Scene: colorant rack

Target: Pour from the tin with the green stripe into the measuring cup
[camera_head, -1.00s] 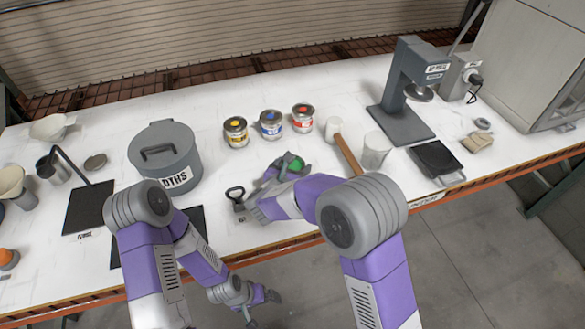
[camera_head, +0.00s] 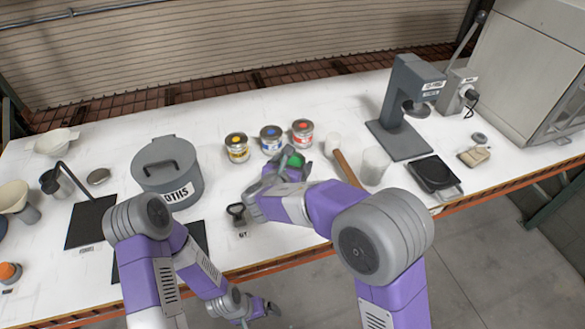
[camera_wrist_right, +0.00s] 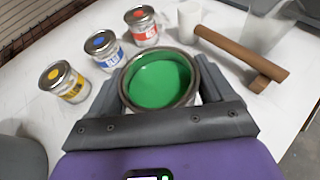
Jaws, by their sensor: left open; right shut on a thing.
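My right gripper (camera_wrist_right: 160,95) is shut around an open tin of green paint (camera_wrist_right: 160,80), with one finger on each side. The tin looks roughly upright, and the green surface shows inside its rim. Its side stripe is hidden. In the head view the tin (camera_head: 297,160) is mostly behind my right gripper (camera_head: 282,170). A clear cup (camera_head: 376,166), which looks like the measuring cup, stands to the right of the tin, apart from it. It shows in part at the wrist view's upper right (camera_wrist_right: 264,34). My left gripper (camera_head: 262,309) is open and empty, low beyond the table's front edge.
Yellow (camera_head: 237,148), blue (camera_head: 271,139) and red (camera_head: 303,133) tins stand behind the held tin. A large grey lidded pot (camera_head: 168,172) is left; a press (camera_head: 402,115) is right.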

